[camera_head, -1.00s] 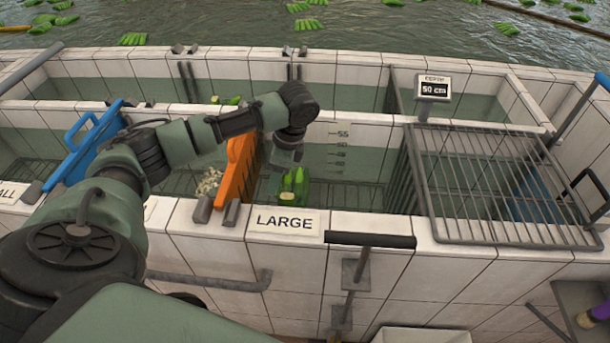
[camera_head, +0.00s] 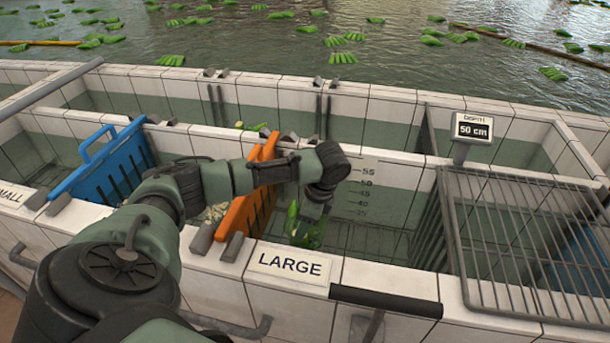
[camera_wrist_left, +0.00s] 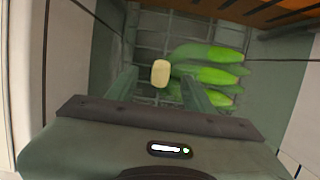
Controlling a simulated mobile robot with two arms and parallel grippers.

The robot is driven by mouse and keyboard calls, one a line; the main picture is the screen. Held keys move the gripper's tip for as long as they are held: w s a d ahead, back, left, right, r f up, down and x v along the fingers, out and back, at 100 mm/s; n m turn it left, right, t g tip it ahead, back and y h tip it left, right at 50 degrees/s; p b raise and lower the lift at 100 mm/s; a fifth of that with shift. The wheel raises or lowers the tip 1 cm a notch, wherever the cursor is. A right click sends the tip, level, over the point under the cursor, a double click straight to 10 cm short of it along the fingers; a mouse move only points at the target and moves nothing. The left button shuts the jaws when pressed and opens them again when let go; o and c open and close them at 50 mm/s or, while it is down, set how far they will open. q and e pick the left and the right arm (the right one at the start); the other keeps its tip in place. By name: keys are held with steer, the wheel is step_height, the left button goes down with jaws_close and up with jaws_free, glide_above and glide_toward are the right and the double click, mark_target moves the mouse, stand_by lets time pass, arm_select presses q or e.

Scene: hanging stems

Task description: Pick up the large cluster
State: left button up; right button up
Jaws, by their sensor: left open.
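The large cluster is a bunch of green bananas (camera_head: 304,236) low in the tank compartment behind the "LARGE" label. It also shows in the left wrist view (camera_wrist_left: 212,76), with several green fingers pointing right and a pale cream crown (camera_wrist_left: 160,67) at their left end. My left gripper (camera_head: 314,211) reaches down into this compartment just above the cluster, partly hiding it. In the left wrist view its two fingers (camera_wrist_left: 159,84) are apart, with the crown between or just beyond them. I cannot tell whether they touch it. My right gripper is in neither current view.
An orange divider (camera_head: 250,200) stands close left of my left gripper. A blue divider (camera_head: 118,170) is further left. The "LARGE" sign (camera_head: 290,265) is on the tiled front rim. A wire rack (camera_head: 520,240) and depth display (camera_head: 472,128) are to the right.

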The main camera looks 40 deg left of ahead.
arm_select(q)
steer(key=x, duration=0.3)
steer(key=shift+w+f, duration=0.15)
steer(key=shift+f, duration=0.2)
jaws_close()
steer(key=shift+r, duration=0.15)
